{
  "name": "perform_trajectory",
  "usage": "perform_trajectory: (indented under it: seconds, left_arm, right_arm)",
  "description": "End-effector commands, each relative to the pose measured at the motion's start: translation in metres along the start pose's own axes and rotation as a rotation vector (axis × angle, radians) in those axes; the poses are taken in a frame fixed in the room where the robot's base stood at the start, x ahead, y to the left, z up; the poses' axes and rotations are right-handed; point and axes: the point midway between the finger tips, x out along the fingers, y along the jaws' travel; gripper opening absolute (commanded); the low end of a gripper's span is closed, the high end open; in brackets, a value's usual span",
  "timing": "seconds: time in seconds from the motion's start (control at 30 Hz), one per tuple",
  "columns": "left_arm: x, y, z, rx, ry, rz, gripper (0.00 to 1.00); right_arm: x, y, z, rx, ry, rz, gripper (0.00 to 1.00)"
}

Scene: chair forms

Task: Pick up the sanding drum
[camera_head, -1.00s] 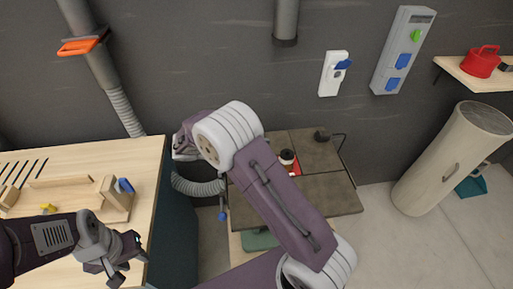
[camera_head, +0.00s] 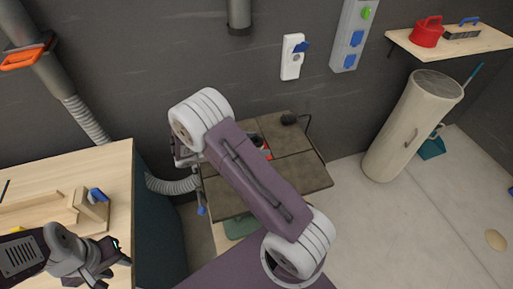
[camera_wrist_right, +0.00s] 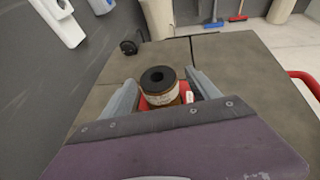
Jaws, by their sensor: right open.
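The sanding drum (camera_wrist_right: 160,84), a short upright cylinder with a black holed top and a cream-brown band, stands on a red base (camera_wrist_right: 163,101) in the right wrist view. My right gripper (camera_wrist_right: 163,92) is open, with one grey finger on each side of the drum; I cannot tell whether they touch it.
The dark worktable (camera_head: 310,178) carries a small black object (camera_head: 289,118). The wooden bench (camera_head: 50,182) with a blue-tipped wooden fixture stands left. A beige cylinder (camera_head: 405,130) stands on open floor at right. A wall shelf (camera_head: 470,47) holds a red can (camera_head: 427,32).

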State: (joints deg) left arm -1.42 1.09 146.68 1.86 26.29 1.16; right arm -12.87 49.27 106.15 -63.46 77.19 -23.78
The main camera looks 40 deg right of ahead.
Motion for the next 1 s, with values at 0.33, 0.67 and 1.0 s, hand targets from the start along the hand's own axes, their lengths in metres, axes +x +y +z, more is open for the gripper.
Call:
perform_trajectory:
  seconds: [0.33, 0.67, 1.0]
  left_arm:
    - [0.000, 0.000, 0.000, 0.000, 0.000, 0.000, 0.36]
    - [0.000, 0.000, 0.000, 0.000, 0.000, 0.000, 0.36]
    - [0.002, 0.000, 0.000, 0.000, 0.000, 0.000, 0.36]
  right_arm:
    - [0.002, 0.000, 0.000, 0.001, 0.000, 0.000, 0.37]
    - [0.002, 0.000, 0.000, 0.001, 0.000, 0.000, 0.00]
    - [-0.013, 0.001, 0.035, 0.006, 0.001, 0.002, 0.00]
